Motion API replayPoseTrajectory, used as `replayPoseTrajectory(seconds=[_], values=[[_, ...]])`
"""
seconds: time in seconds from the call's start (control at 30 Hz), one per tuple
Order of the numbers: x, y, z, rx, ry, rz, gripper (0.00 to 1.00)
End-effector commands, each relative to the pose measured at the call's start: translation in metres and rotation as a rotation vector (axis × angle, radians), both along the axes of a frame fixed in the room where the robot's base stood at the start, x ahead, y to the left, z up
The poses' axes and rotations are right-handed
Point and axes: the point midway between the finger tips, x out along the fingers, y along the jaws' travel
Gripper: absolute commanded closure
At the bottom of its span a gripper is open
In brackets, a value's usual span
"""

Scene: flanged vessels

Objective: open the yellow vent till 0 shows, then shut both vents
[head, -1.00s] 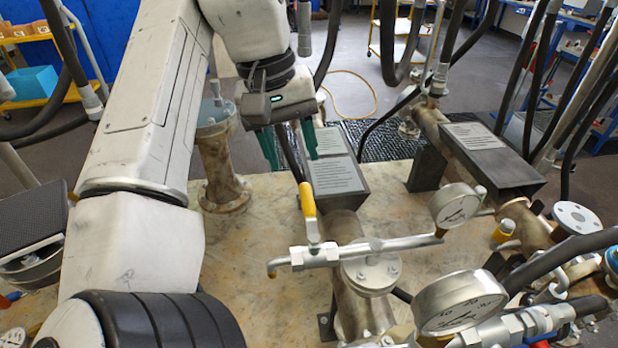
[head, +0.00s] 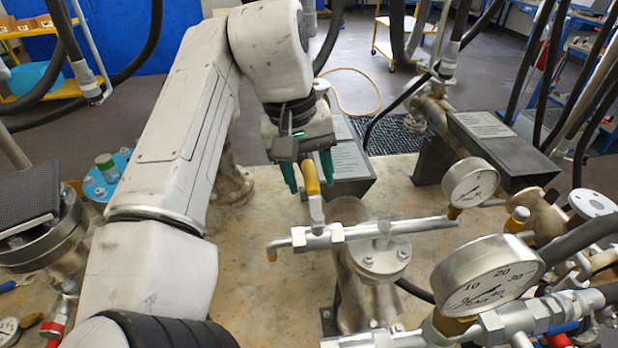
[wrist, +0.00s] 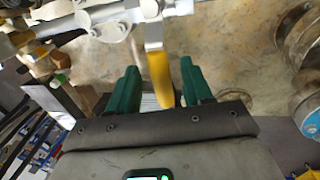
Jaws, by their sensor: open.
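The yellow vent handle (head: 311,178) stands up from a silver valve on a thin horizontal pipe (head: 350,233), set across that pipe. My gripper (head: 308,180) is open, its green fingers at the handle's upper end. In the wrist view the handle (wrist: 160,78) lies between the two fingers, with gaps on both sides. A round gauge (head: 470,183) sits at the pipe's right end; its reading is too small to tell. A larger gauge (head: 487,285) stands nearer, its needle unclear. I cannot make out which part is the other vent.
A flanged vessel (head: 378,256) stands below the pipe. Dark sloped boxes with labels (head: 345,163) (head: 490,130) stand behind. Hoses and pipework crowd the right side. The beige tabletop (head: 275,290) is bare left of the vessel.

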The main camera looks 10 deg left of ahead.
Motion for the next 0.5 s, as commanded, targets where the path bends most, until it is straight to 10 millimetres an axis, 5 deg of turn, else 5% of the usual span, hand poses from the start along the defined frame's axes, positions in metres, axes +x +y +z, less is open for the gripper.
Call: replayPoseTrajectory(seconds=[0.23, 0.5], values=[[0.0000, -0.0001, 0.0001, 0.000, 0.000, 0.000, 0.50], [0.0000, 0.0000, -0.0001, 0.000, 0.000, 0.000, 0.75]])
